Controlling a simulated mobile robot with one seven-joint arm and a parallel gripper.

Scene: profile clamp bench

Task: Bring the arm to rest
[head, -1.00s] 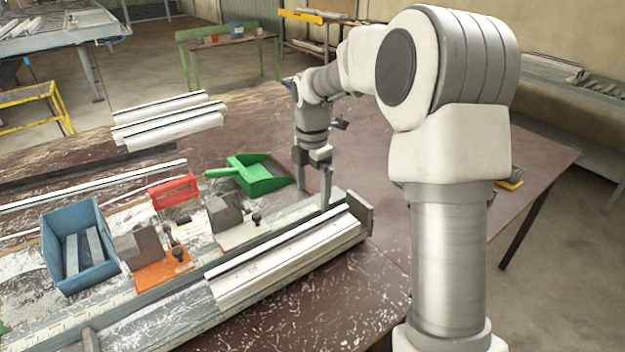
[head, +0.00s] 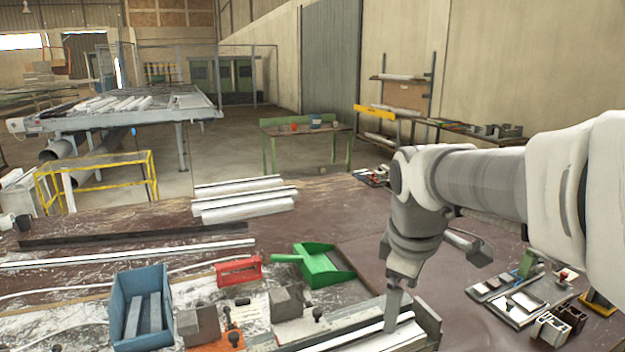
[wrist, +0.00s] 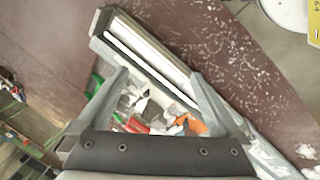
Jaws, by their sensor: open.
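My gripper (head: 393,305) hangs low over the right end of the clamp fixture on the bench, fingers pointing down. In the wrist view my gripper (wrist: 160,82) has its two fingers spread wide with nothing held between them. A pale profile (head: 372,340) lies along the fixture beside the fingers; it also shows in the wrist view (wrist: 150,48), just beyond the fingertips. The fixture's end plate (head: 428,322) stands right of the gripper. I cannot tell whether the fingers touch anything.
A green dustpan (head: 322,265), a red holder (head: 238,271) and a blue bin (head: 118,308) with grey bars stand left of my gripper. White profiles (head: 240,205) lie at the back. Small parts (head: 515,298) lie at the right. The brown benchtop behind the gripper is mostly clear.

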